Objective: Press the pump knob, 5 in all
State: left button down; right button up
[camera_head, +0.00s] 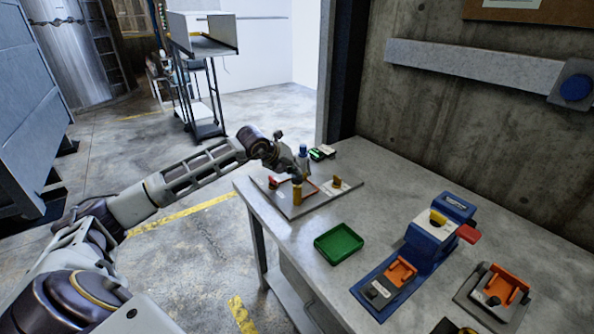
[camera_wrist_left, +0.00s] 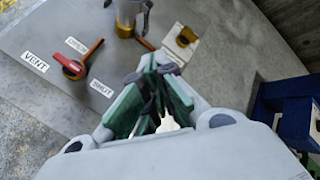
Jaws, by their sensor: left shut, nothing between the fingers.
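A flat grey panel (camera_head: 315,201) lies at the far left of the workbench. It carries a red lever knob (camera_head: 273,183) by the VENT label, an upright yellow cylinder (camera_head: 297,192) and a white block with a yellow piece (camera_head: 338,182). The left wrist view shows the red knob (camera_wrist_left: 72,68), a grey and yellow post (camera_wrist_left: 127,14) and the white block (camera_wrist_left: 180,42). I cannot tell which part is the pump knob. My left gripper (camera_head: 299,172) is shut and empty above the panel; its fingertips (camera_wrist_left: 158,66) point toward the post, contact unclear. My right gripper is out of view.
A green tray (camera_head: 338,243) sits in front of the panel. A blue device (camera_head: 430,240) with a red handle and an orange-clamped fixture (camera_head: 497,290) stand to the right. A concrete wall (camera_head: 440,110) closes off the back.

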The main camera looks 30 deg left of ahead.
pick_arm(q)
jog(key=shift+f, duration=0.35)
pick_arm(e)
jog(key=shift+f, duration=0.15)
pick_arm(q)
jog(key=shift+r, duration=0.6)
jog(key=shift+r+p, duration=0.4)
jog(key=shift+r, duration=0.65)
jog(key=shift+w+r+p, duration=0.1)
jog(key=shift+r+p, duration=0.2)
jog(key=shift+r, duration=0.55)
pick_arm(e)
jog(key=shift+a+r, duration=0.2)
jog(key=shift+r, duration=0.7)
